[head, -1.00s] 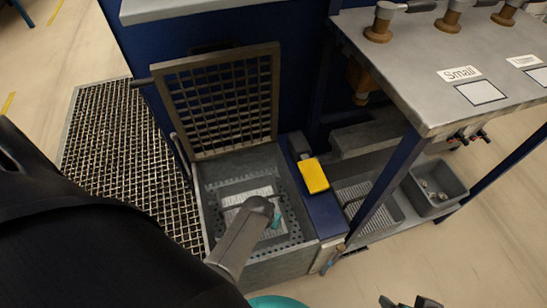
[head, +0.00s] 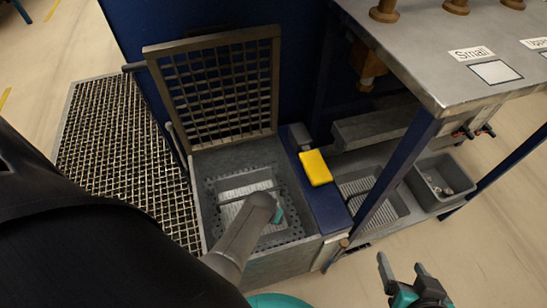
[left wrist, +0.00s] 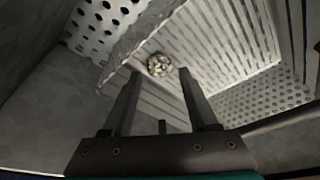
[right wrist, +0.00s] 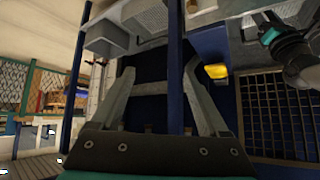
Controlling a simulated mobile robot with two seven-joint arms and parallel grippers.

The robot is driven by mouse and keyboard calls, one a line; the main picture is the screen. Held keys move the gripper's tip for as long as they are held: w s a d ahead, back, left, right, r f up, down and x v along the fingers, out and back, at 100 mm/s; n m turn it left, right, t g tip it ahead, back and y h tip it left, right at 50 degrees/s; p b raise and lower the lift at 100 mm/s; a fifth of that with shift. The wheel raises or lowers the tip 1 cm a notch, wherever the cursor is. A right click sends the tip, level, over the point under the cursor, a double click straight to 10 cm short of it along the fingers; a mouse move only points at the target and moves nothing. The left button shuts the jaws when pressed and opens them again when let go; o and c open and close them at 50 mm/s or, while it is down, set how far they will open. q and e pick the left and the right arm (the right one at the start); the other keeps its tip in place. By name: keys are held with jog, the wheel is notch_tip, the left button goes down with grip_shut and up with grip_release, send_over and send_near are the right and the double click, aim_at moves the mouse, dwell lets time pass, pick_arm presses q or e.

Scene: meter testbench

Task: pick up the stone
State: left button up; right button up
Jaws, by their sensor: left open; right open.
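A round, lumpy, pale stone (left wrist: 160,66) lies on a slatted surface inside the washer basin (head: 203,209). My left gripper (left wrist: 159,80) is open and empty, with the stone in line with the gap between its fingertips. I cannot tell how far short of it the tips are. In the head view my left arm reaches into the basin and hides the stone. My right gripper (head: 402,262) is open and empty at the lower right of the head view, over the floor; it also shows in the right wrist view (right wrist: 160,70).
The basin's mesh lid (head: 218,85) stands open at the back. A yellow box (head: 316,168) sits on the blue ledge right of the basin. A grey bin (head: 424,198) with small pale pieces stands under the metal table (head: 440,60). A grating (head: 110,160) covers the floor at left.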

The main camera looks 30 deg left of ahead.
pick_arm(q)
jog(key=shift+w+f+b, duration=0.25)
jog(key=shift+f+b, duration=0.3)
jog(key=shift+f, duration=0.05)
jog(key=shift+w+f+b, duration=0.15)
jog(key=shift+f+b, duration=0.25)
jog(key=shift+w+f+b, duration=0.15)
jog(key=shift+f+b, duration=0.4)
jog(key=shift+f, duration=0.05)
jog(key=shift+w+f+b, duration=0.15)
jog(key=shift+f+b, duration=0.15)
pick_arm(e)
jog(key=a+r+t+y, duration=0.3)
jog(key=a+t, duration=0.3)
jog(key=shift+w+m+t, duration=0.3)
jog(key=shift+w, duration=0.1)
pick_arm(q)
grip_shut()
